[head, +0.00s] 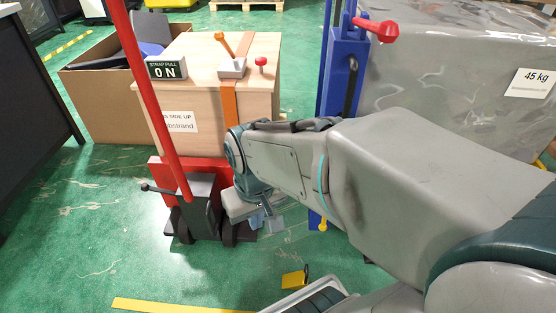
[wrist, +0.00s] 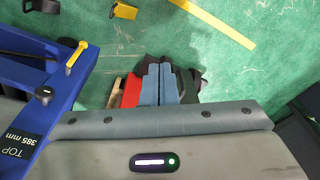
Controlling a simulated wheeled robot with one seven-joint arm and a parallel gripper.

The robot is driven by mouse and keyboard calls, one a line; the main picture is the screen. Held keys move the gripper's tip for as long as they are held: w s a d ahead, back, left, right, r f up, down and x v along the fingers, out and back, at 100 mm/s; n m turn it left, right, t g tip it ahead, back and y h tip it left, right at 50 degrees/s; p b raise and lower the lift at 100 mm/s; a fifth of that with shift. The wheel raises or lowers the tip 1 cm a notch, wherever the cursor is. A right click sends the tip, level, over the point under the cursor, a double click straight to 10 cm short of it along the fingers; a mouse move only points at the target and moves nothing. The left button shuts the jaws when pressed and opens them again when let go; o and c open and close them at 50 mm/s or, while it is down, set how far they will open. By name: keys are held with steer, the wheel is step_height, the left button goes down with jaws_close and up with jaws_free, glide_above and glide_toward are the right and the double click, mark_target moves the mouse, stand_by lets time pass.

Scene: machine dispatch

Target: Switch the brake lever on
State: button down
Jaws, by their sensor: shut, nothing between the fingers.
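No lever is visibly labelled as the brake. A small yellow lever (head: 322,224) is low on the blue mast (head: 343,75); a yellow lever on blue frame also shows in the wrist view (wrist: 77,56). My gripper (head: 268,222) is low, pointing down, just right of the red pole's dark base. In the wrist view its fingers (wrist: 163,82) are together and empty, with red and black parts partly hidden behind them. I cannot tell if they touch anything.
A wooden crate (head: 183,85) carries an orange lever (head: 223,44), a red knob (head: 260,63) and a "STRAP PULL ON" sign (head: 167,69). A wrapped grey load (head: 450,75) stands right. A yellow block (head: 294,279) lies on the floor. Green floor is clear at lower left.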

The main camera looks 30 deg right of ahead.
steer(key=shift+a, duration=0.15)
steer(key=w+d+f+m+g+h+p, duration=0.1)
steer(key=w+d+f+g+h+p, duration=0.15)
steer(key=w+f, duration=0.45)
steer(key=w+d+f+m+g+h+p, duration=0.1)
steer(key=w+d+f+m+g+h, duration=0.2)
steer(key=w+f, duration=0.4)
steer(key=d+f+n+t+h+p, duration=0.1)
steer(key=d+f+h, duration=0.3)
steer(key=f, duration=0.7)
steer(key=w+d+f+n+t+h+p, duration=0.1)
steer(key=d+f+n+t+h, duration=0.2)
steer(key=f+h, duration=0.5)
step_height(320, 180, down, 4)
steer(key=shift+w+d+f+n+t+h+p, duration=0.25)
steer(key=shift+d+n+t+h+p, duration=0.1)
steer(key=shift+t, duration=0.3)
